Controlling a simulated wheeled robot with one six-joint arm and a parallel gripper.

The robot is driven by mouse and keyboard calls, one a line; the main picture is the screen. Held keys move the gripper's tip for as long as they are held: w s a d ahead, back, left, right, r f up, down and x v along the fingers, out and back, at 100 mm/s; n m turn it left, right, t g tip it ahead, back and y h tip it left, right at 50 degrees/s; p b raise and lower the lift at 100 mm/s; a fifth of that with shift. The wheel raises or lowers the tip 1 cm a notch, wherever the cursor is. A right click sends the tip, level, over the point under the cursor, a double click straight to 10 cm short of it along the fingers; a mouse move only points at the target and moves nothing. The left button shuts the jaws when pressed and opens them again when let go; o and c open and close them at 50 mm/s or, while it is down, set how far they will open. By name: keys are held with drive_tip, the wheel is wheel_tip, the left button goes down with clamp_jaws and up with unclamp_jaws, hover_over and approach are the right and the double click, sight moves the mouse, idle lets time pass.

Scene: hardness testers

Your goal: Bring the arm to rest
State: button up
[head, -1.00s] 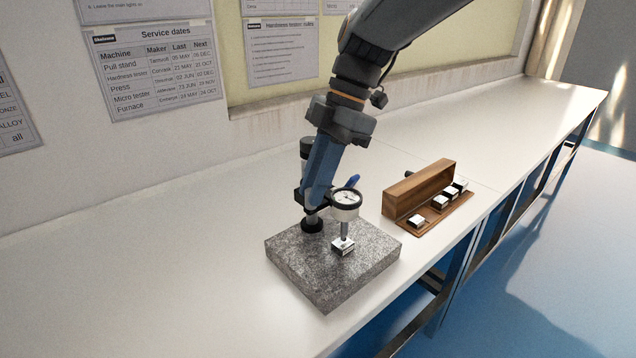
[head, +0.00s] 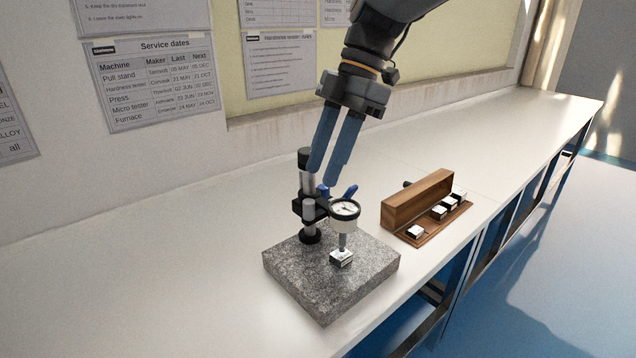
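My gripper (head: 325,178) hangs from the arm at the top middle, above and behind the dial gauge. Its two blue fingers are parted with a gap between them, and nothing shows in the gap. The hardness tester stands below: a granite base (head: 330,290), a dark post (head: 309,220) with a clamp, and a round white dial gauge (head: 344,210). The gauge's stem points down at a small metal block (head: 341,258) on the granite. In this view the fingertips overlap the upper post; I cannot tell the exact gap in depth.
A wooden box (head: 417,199) with its lid open holds several metal blocks (head: 439,212) to the right of the tester. The white bench (head: 150,270) is clear on the left and far right. The wall with paper notices (head: 155,80) stands behind.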

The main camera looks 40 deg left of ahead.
drive_tip(key=shift+w+d+r, duration=0.1)
drive_tip(key=shift+w+r, duration=0.15)
drive_tip(key=shift+r, duration=0.45)
drive_tip(key=w+d+f+m+t+p, duration=0.1)
drive_tip(key=w+d+f+m, duration=0.2)
drive_tip(key=d+m, duration=0.45)
drive_tip(key=w+d+f+m+t+p, duration=0.1)
drive_tip(key=w+d+f+m, duration=0.25)
drive_tip(key=d, duration=0.75)
drive_tip(key=w+d+f+m+t, duration=0.1)
drive_tip(key=w+d+f+m, duration=0.25)
drive_tip(key=d+m, duration=0.45)
drive_tip(key=s+d+f+m, duration=0.2)
drive_tip(key=s+d+m, duration=0.2)
drive_tip(key=d, duration=0.4)
drive_tip(key=s+d+f+m+h+p, duration=0.1)
drive_tip(key=s+d+f+m, duration=0.2)
drive_tip(key=d, duration=0.6)
drive_tip(key=s+d+f+m+t+p, duration=0.1)
drive_tip(key=s+d+m, duration=0.3)
drive_tip(key=d, duration=0.5)
drive_tip(key=shift+s+d+f+m, duration=0.25)
drive_tip(key=shift+s+f+m, duration=0.15)
drive_tip(key=shift+f+m, duration=0.6)
drive_tip(key=shift+r, duration=0.2)
drive_tip(key=shift+c, duration=0.6)
